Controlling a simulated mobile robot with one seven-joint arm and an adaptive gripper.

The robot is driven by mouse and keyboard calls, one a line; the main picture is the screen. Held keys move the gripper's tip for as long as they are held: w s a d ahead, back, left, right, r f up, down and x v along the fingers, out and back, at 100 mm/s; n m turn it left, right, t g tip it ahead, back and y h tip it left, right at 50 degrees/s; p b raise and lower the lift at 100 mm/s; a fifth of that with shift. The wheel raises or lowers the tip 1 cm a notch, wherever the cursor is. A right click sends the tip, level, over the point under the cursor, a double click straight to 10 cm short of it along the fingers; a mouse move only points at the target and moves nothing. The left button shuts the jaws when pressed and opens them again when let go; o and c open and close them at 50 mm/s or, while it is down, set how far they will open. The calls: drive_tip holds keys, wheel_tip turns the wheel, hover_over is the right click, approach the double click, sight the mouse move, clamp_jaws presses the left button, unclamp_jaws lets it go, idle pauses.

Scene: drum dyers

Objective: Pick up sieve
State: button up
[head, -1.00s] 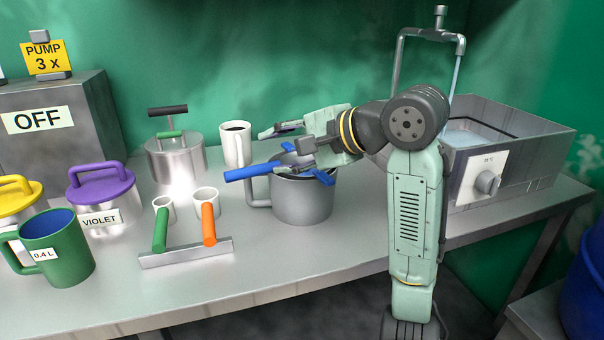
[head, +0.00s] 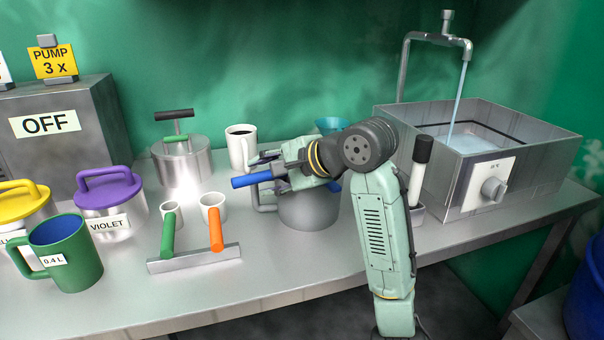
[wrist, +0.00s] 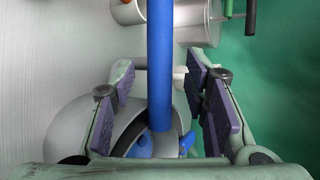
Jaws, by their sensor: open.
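The sieve's blue handle (head: 250,179) sticks out to the left from the top of a grey pot (head: 309,212). In the wrist view the blue handle (wrist: 160,65) runs up the middle of the picture, and part of the sieve's dark and blue bowl shows over the pot. My gripper (head: 264,170) is open at the handle, near the pot's rim. In the wrist view its purple-padded fingers stand on either side of the handle, with gaps on both sides. My gripper and arm hide most of the sieve's bowl in the head view.
A metal basin (head: 540,170) with running water is at right.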

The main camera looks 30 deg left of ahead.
drive_tip(key=shift+a+f, duration=0.2)
drive_tip(key=shift+a, duration=0.05)
drive_tip(key=shift+c, duration=0.2)
clamp_jaws()
idle(0.4)
